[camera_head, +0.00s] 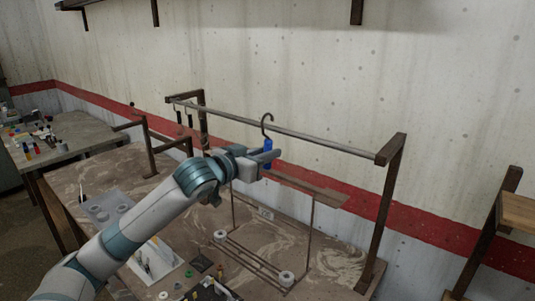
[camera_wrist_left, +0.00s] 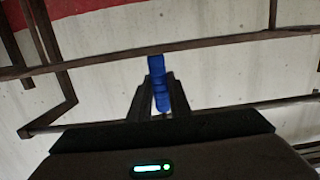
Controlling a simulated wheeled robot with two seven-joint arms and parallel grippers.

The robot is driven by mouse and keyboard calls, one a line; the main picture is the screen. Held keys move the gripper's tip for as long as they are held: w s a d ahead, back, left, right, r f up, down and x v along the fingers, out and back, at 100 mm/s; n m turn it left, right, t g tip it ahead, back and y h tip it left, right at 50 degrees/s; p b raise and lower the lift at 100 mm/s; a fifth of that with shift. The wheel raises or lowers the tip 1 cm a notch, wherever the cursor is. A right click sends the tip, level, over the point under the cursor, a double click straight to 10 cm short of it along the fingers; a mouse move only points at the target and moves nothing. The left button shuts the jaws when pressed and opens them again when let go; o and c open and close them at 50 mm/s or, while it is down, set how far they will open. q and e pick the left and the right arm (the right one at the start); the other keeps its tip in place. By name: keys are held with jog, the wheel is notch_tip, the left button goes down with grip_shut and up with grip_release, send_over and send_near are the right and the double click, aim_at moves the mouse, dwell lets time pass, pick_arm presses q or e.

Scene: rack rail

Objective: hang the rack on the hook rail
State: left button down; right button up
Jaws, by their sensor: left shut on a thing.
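The rack is a thin brown metal frame with a flat top bar (camera_head: 305,187), two thin uprights and a low bar with pale round pieces. A dark hook (camera_head: 267,118) and a blue grip (camera_head: 267,148) rise above it. My left gripper (camera_head: 262,160) is shut on the blue grip, which also shows between the fingers in the left wrist view (camera_wrist_left: 158,85). The grey rail (camera_head: 315,137) spans two brown posts. The hook overlaps the rail in the picture; I cannot tell whether it touches or sits over it. My right gripper is not in view.
The brown workbench (camera_head: 335,262) carries a grey tray (camera_head: 105,207), small parts and tools. Dark hooks (camera_head: 189,118) hang at the rail's left end. Another cluttered table (camera_head: 75,135) stands at left, and a wooden shelf (camera_head: 518,212) at right. The wall is close behind the rail.

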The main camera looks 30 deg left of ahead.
pick_arm(q)
jog(key=shift+w+r, duration=0.15)
jog(key=shift+w+d+p, duration=0.1)
jog(key=shift+w+p, duration=0.5)
jog(key=shift+w, duration=0.25)
jog(key=shift+f, duration=0.25)
